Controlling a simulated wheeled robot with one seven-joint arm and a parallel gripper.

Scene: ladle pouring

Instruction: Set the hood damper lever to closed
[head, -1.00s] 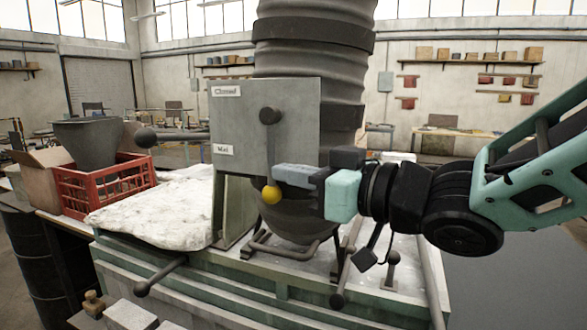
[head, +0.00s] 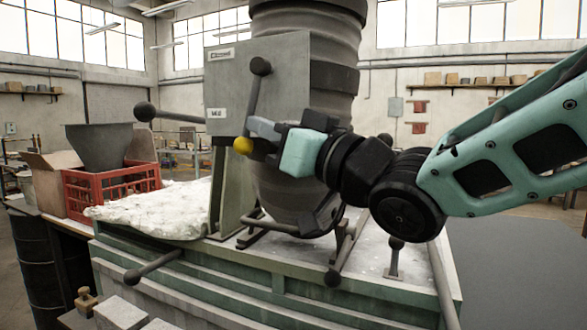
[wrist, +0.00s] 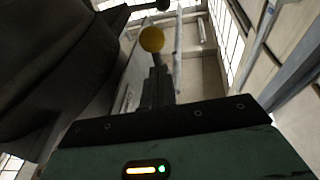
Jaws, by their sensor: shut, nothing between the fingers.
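A label near the panel's top reads like "Closed" (head: 222,54); a lower label (head: 216,113) is hard to read. My gripper (head: 257,136) is shut and empty, its fingertips right beside the knob, seemingly touching it. In the wrist view the yellow knob (wrist: 152,39) shows just beyond the fingertips (wrist: 157,82).
A ribbed duct (head: 305,80) rises behind the panel. A dark ball-ended handle (head: 147,112) sticks out left of the panel. A red crate (head: 112,185) and a white lumpy sheet (head: 150,208) lie to the left. More ball-ended levers (head: 396,245) stand at the front right.

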